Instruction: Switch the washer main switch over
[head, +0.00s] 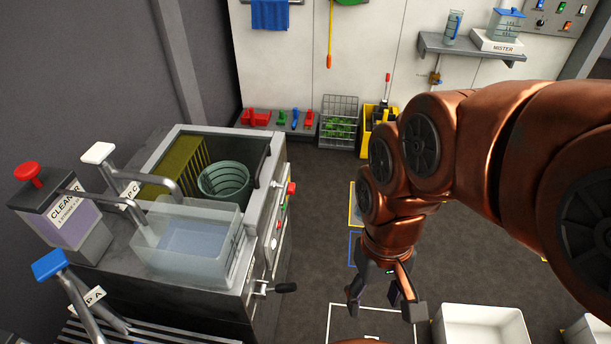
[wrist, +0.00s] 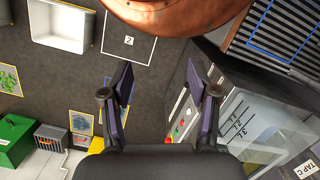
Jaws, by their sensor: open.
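The washer (head: 215,292) is a grey metal machine at the left in the head view. Its front panel carries a red knob (head: 291,188), small coloured buttons (head: 281,225), and a lever with a black handle (head: 284,288) lower down. I cannot tell which of these is the main switch. In the wrist view the panel's red and green buttons (wrist: 181,128) show right of centre, partly behind a finger. My gripper (head: 382,298) is open and empty, to the right of the panel and apart from it. Both fingers also show in the wrist view (wrist: 159,80).
A clear water tank (head: 190,240) and green basket (head: 224,182) sit on the washer. A cleaner dispenser (head: 65,215) stands at its left. White trays (head: 482,325) lie on the floor at the lower right. The floor between washer and gripper is clear.

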